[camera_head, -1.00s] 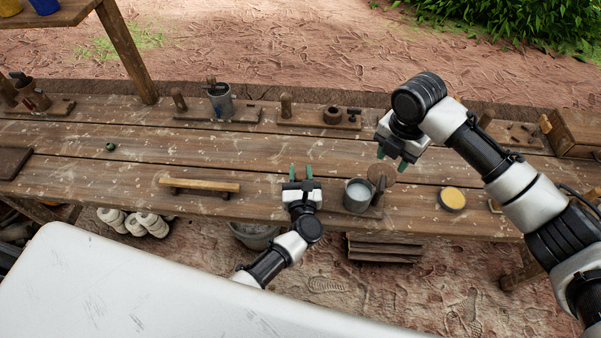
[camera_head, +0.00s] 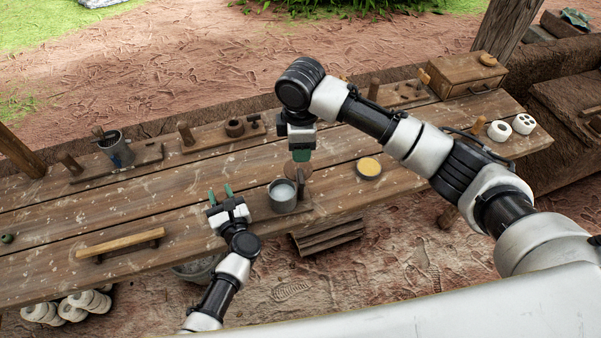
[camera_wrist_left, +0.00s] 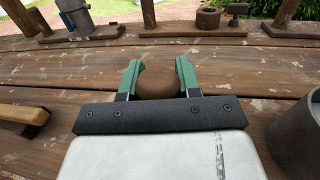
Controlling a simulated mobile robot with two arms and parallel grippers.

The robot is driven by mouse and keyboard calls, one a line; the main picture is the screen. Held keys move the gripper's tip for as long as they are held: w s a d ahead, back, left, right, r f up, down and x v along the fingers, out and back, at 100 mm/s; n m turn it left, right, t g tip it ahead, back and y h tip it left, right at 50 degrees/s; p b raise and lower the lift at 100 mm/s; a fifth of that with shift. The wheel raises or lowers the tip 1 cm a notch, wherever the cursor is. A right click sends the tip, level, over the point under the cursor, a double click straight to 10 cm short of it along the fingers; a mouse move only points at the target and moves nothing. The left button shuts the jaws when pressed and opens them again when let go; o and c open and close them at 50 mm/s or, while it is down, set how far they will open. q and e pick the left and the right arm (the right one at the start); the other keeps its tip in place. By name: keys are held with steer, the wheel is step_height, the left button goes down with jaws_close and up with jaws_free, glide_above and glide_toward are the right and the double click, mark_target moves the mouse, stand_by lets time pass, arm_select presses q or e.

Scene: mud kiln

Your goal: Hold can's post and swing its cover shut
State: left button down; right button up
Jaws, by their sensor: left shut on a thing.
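The grey can (camera_head: 282,196) stands on a small board at the table's front edge, open at the top; part of it also shows at the right of the left wrist view (camera_wrist_left: 299,136). Its round brown cover (camera_head: 297,171) is off the mouth, behind and right of it. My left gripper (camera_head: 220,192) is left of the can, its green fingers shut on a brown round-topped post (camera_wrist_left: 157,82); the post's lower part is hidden. My right gripper (camera_head: 301,155) points down right by the cover. Its fingers overlap in view, so contact and opening are unclear.
A yellow-filled round tin (camera_head: 369,168) lies right of the can. A wooden bar (camera_head: 120,242) is at the left front. Boards with posts, a grey cup (camera_head: 116,150) and a wooden box (camera_head: 467,74) line the back. The table's middle is mostly clear.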

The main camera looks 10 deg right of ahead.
mark_target(301, 175)
step_height(301, 175, down, 11)
steer(key=m, duration=1.7)
steer(key=shift+r, duration=0.1)
jaws_close()
